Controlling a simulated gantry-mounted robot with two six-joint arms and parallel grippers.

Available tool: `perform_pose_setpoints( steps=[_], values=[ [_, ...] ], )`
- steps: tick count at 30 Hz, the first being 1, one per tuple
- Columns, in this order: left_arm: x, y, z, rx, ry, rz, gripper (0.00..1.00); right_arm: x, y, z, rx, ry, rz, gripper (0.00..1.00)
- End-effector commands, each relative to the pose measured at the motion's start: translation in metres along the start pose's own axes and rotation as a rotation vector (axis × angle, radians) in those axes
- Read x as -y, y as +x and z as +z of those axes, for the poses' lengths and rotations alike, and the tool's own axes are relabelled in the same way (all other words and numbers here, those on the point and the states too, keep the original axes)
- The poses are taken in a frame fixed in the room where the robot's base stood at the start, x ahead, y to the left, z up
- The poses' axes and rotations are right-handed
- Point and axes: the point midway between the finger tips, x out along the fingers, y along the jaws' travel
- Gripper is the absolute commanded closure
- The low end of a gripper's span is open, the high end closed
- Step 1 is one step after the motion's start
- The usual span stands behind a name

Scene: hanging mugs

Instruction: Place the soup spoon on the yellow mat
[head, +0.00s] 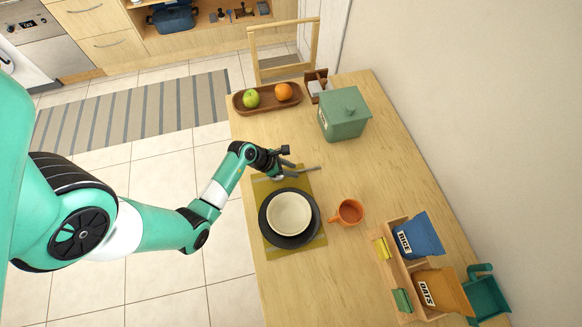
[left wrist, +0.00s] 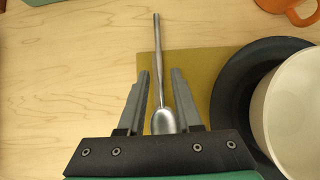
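The soup spoon (left wrist: 158,60) is silver, with its bowl between the fingers of my left gripper (left wrist: 160,73) and its handle pointing away. The fingers are open, with gaps on both sides of the spoon. In the head view, my left gripper (head: 291,165) is over the far end of the yellow mat (head: 271,253), and the spoon handle (head: 312,169) sticks out to the right past the mat's edge. The yellow mat also shows in the wrist view (left wrist: 205,65). I cannot tell whether the spoon rests on the surface. My right gripper is not in view.
A dark plate (head: 268,228) with a cream bowl (head: 289,213) stands on the mat. An orange mug (head: 349,212) is to its right. Bare table lies between.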

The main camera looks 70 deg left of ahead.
Motion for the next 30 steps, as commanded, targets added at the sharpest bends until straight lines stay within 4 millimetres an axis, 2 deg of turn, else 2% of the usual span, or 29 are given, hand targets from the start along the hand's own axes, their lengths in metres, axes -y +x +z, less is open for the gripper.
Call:
perform_pose_setpoints(
  steps=[9,13,17,24,30],
  values=[
    [0.000,-0.001,0.000,0.000,0.000,0.000,0.57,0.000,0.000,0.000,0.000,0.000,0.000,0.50],
    [0.000,-0.010,0.003,0.000,-0.001,0.001,0.57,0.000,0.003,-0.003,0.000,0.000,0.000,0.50],
    [-0.001,-0.036,0.004,0.001,-0.002,0.003,0.57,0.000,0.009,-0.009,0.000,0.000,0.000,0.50],
    [-0.001,-0.094,0.003,0.002,-0.002,0.004,0.57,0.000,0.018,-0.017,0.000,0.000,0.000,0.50],
    [0.000,-0.120,0.002,0.000,-0.001,0.000,0.57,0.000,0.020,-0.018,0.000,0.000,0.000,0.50]
  ],
)
